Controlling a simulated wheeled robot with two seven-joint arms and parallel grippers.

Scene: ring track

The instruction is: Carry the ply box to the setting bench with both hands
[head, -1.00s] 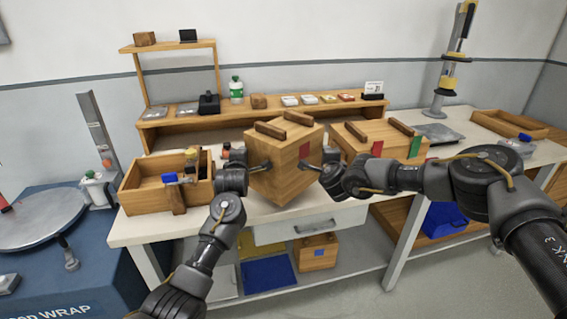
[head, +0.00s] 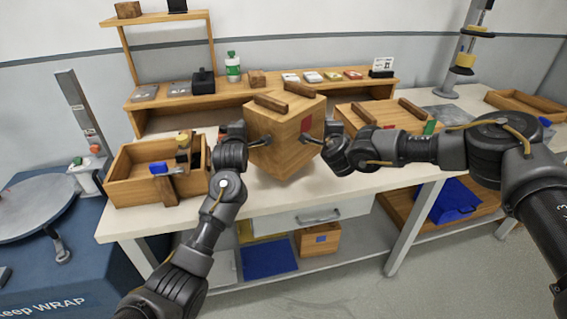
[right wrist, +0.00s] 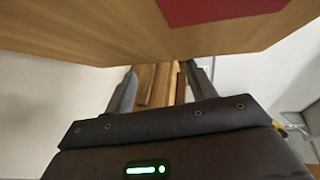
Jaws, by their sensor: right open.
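The ply box (head: 272,143), a light wooden cube with two dark bars on top and a red patch on one side, is tilted between my two grippers, over the bench's near part. A gap from box to bench top is hard to judge. My left gripper (head: 258,142) meets its left side; its jaws are too small to read. My right gripper (head: 312,139) is at its right side. In the right wrist view, the box (right wrist: 110,28) fills the top and my right gripper's fingers (right wrist: 162,82) are apart. Whether they touch the box is hidden.
A white-topped bench (head: 290,195) runs across; I cannot tell if it is the setting bench. Another wooden box (head: 375,116) stands close behind at right. An open wooden tray (head: 128,188) is at left. A shelf (head: 205,104) with a green bottle (head: 233,66) lies behind.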

